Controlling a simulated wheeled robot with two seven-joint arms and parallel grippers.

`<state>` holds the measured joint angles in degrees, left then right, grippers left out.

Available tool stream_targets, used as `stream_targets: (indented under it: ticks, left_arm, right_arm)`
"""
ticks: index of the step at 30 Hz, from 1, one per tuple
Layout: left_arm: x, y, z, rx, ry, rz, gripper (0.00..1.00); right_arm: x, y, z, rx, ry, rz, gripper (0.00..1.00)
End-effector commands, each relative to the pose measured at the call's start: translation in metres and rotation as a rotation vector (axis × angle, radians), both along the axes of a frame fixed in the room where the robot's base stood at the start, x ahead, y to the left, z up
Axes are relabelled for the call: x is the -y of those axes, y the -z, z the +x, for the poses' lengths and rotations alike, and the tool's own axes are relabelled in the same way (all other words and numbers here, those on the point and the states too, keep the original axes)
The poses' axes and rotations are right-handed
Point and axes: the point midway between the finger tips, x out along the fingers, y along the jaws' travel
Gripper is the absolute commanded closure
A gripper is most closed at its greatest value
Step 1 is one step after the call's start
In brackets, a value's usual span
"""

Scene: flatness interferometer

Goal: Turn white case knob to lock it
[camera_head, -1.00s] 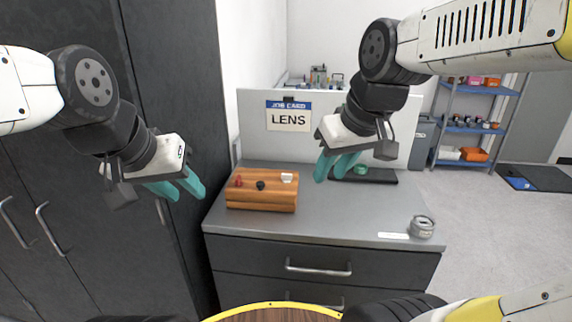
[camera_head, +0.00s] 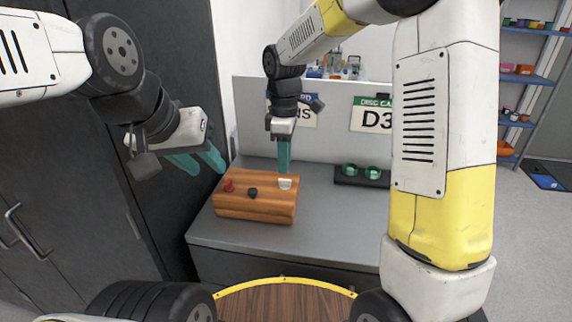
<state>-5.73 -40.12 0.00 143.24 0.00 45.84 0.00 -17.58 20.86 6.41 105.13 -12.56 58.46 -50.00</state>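The wooden case (camera_head: 256,209) sits on the grey cabinet top. On its top are a red knob (camera_head: 229,186), a black knob (camera_head: 252,193) and the white knob (camera_head: 285,184). My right gripper (camera_head: 284,172) points straight down with its teal fingers just above or at the white knob. I cannot tell whether the fingers touch it, and the spacing between them is hidden, as they appear edge-on. My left gripper (camera_head: 197,162) hangs in the air to the left of the case, with its teal fingers apart and empty.
A black tray (camera_head: 345,181) with green lens discs stands on the grey cabinet top (camera_head: 320,215) to the right. A white panel with job and disc cards stands behind. Dark tall cabinets (camera_head: 85,200) are at left. My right arm covers much of the right side.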

Motion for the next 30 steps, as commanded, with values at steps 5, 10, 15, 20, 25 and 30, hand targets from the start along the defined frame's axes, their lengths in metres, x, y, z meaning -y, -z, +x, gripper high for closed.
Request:
stream_targets:
  ticks: [5,10,15,20,25,30]
  left_arm:
    - [0.0,0.0,0.0,0.0,0.0,0.0,0.64]
    - [0.0,0.0,0.0,0.0,0.0,0.0,0.64]
    - [0.0,0.0,0.0,0.0,0.0,0.0,0.64]
    - [0.0,0.0,0.0,0.0,0.0,0.0,0.64]
    - [0.0,0.0,0.0,0.0,0.0,0.0,0.64]
    - [0.0,0.0,0.0,0.0,0.0,0.0,0.64]
  right_arm:
    - [0.001,0.031,-0.001,-0.005,0.001,-0.002,0.68]
    - [0.0,0.049,-0.001,-0.002,0.001,-0.001,0.68]
    - [0.0,0.054,-0.001,-0.001,0.002,0.0,0.68]
    - [0.0,0.054,-0.001,-0.001,0.003,0.0,0.68]
    - [0.0,0.054,-0.001,-0.001,0.003,0.0,0.98]
    - [0.0,0.054,0.0,0.0,0.003,0.0,1.0]
